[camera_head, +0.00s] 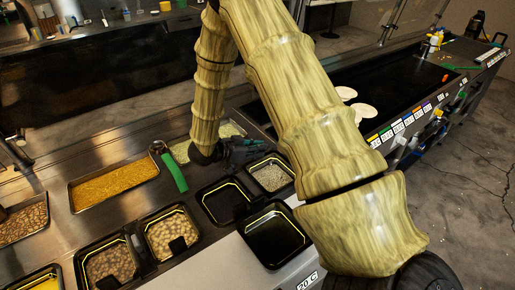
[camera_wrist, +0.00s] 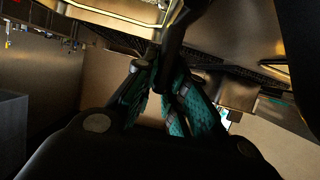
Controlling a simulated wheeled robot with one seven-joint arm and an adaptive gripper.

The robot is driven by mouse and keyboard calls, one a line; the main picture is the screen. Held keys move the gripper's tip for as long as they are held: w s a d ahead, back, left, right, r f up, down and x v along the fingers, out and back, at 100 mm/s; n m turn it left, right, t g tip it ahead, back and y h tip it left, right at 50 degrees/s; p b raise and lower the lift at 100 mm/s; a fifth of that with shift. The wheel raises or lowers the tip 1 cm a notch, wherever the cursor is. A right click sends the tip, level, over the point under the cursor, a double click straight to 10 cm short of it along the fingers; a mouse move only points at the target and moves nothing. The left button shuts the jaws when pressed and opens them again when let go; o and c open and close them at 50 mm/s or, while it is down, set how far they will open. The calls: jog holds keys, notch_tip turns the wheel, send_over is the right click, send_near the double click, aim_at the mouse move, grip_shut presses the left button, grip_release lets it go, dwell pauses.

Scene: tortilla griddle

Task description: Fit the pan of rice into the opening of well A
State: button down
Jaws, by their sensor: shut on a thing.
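A black pan of pale grains, which looks like the pan of rice (camera_head: 270,178), is right of centre in the head view, just below my gripper (camera_head: 248,150). My gripper's teal and black fingers also show in the wrist view (camera_wrist: 172,85), closed around a dark upright piece (camera_wrist: 176,32), seemingly the pan's grip. The exact contact is hidden in the head view. Two dark, empty openings with yellow outlines lie nearby: one left of the rice (camera_head: 224,203) and one nearer the front (camera_head: 274,238). I cannot read which is well A.
Black pans of beans stand at left (camera_head: 165,240) and further left (camera_head: 108,266). A metal tray of yellow food (camera_head: 115,188) and a green-handled tool (camera_head: 173,172) lie behind them. My arm covers much of the counter's right side.

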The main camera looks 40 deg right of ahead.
jog(key=shift+f, duration=0.9)
dwell(1.9)
jog(key=c, duration=1.2)
grip_release()
jog(key=shift+c, duration=0.2)
jog(key=shift+a, duration=0.1)
jog(key=shift+p+v, duration=1.4)
jog(key=shift+v, duration=2.5)
jog(key=shift+f, duration=0.1)
